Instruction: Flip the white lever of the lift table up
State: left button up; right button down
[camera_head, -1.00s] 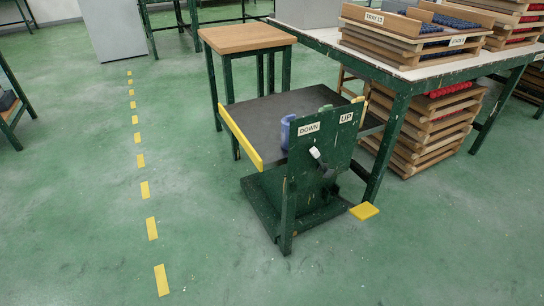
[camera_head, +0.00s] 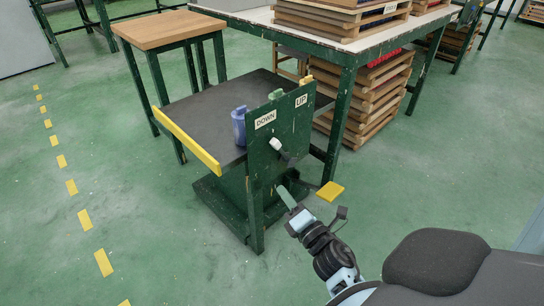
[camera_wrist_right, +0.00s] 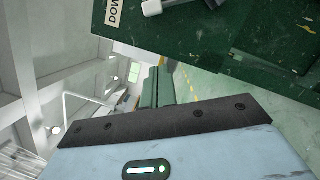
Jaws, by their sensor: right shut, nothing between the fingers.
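The lift table (camera_head: 205,107) has a dark top and a green panel (camera_head: 268,175) with a DOWN label (camera_head: 265,119) at left and an UP label (camera_head: 301,100) at right. The white lever (camera_head: 276,144) on the panel tilts toward the DOWN side. My right gripper (camera_head: 286,196) is shut and empty, below the lever and in front of the panel, apart from the lever. In the right wrist view its fingers (camera_wrist_right: 158,86) are together; the lever's white end (camera_wrist_right: 152,8) is at the top edge, partly cut off. My left gripper is not in view.
A blue-purple container (camera_head: 239,126) stands on the lift table beside the panel. A yellow pedal-like plate (camera_head: 330,191) is low at right. A wooden-topped stool (camera_head: 168,30) and a workbench with stacked trays (camera_head: 365,95) stand behind. The floor at left is clear.

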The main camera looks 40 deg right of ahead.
aim_at(281, 151)
jog(key=shift+w, duration=0.1)
jog(key=w+d+r, duration=0.1)
jog(key=w, duration=0.2)
jog(key=w+d+r, duration=0.1)
jog(key=w, duration=0.2)
jog(key=w+d, duration=0.1)
jog(key=w, duration=0.3)
jog(key=shift+d+r, duration=0.3)
jog(key=shift+r, duration=0.1)
jog(key=shift+d+r+p, duration=0.2)
jog(key=shift+d+p, duration=0.2)
jog(key=shift+d, duration=0.15)
jog(key=shift+d, duration=0.1)
